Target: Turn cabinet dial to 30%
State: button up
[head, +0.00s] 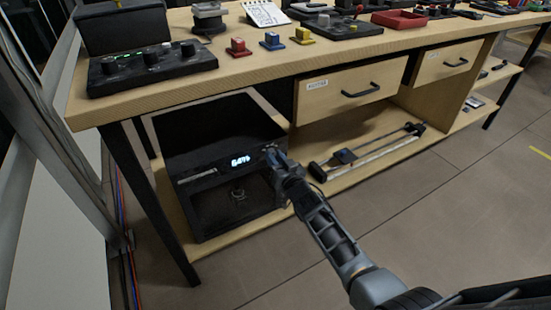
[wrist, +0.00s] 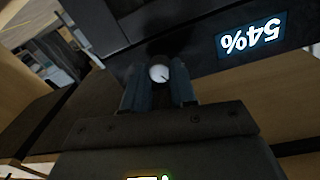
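The black cabinet (head: 218,130) stands on the lower shelf under the workbench, at the left in the head view. Its lit display (head: 240,160) shows a percentage, which reads 54% upside down in the wrist view (wrist: 250,35). The cabinet dial (wrist: 159,73) is a small round knob with a pale face and a dark mark. My gripper (wrist: 160,90) has one finger on each side of the dial and appears closed on it. In the head view my gripper (head: 273,158) is at the cabinet's front right edge and hides the dial.
The workbench top (head: 240,62) above carries a black knob box (head: 150,68), colored blocks (head: 272,41) and a red tray (head: 399,19). A drawer (head: 350,88) is right of the cabinet. A long rail-like tool (head: 370,150) lies on the lower shelf. Open floor is at the front.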

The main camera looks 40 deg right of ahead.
grip_shut()
jog(key=shift+f+n+b, duration=0.1)
jog(key=shift+n+b, duration=0.2)
jog(key=shift+n, duration=0.1)
jog(key=shift+n+b, duration=1.5)
jog(key=shift+n, duration=2.2)
jog(key=o, duration=0.5)
grip_release()
